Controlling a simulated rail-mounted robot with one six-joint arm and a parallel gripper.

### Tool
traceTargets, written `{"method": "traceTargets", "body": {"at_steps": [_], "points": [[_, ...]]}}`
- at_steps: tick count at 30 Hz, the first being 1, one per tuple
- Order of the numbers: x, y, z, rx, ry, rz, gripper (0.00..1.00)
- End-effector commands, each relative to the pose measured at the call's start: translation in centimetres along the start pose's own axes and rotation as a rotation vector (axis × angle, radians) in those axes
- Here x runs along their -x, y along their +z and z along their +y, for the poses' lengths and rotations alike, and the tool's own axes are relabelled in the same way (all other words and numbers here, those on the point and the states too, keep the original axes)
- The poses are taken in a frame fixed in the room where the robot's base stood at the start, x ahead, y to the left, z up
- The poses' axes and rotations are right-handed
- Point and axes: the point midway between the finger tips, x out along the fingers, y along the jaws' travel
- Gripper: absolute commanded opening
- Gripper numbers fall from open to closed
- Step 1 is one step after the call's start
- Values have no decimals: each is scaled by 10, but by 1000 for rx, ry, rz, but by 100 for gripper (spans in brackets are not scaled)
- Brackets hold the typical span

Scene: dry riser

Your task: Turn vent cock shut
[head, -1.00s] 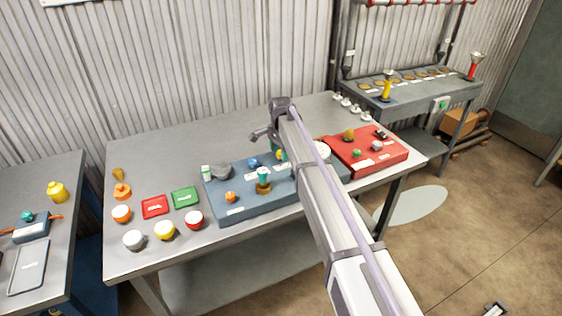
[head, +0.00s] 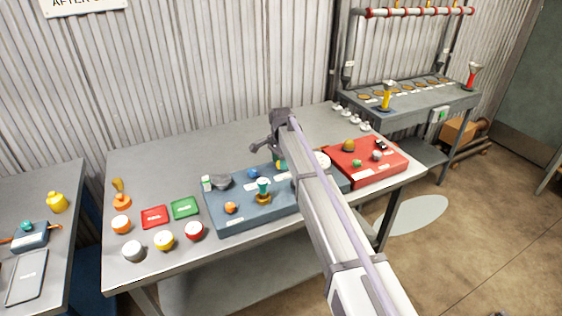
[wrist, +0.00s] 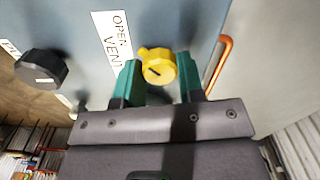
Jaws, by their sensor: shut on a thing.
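In the head view my arm reaches over the blue panel box (head: 240,219) on the bench. A little of a teal finger (head: 281,163) shows beside my wrist; my arm hides most of the gripper, and the vent cock is not clear there.
A black knob (wrist: 42,68) and an orange bent rod (wrist: 223,62) flank the vent cock. On the bench, a teal-topped valve (head: 263,190) stands on the blue box, with a red box (head: 365,171) to the right. The bench's back left is clear.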

Motion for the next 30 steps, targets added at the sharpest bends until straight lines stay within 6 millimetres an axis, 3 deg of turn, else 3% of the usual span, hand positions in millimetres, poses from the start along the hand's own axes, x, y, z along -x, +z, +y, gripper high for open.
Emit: {"method": "traceTargets", "body": {"at_steps": [11, 30], "points": [[0, 0, 0, 197, 0, 0, 12], [0, 0, 0, 797, 0, 0, 12]]}}
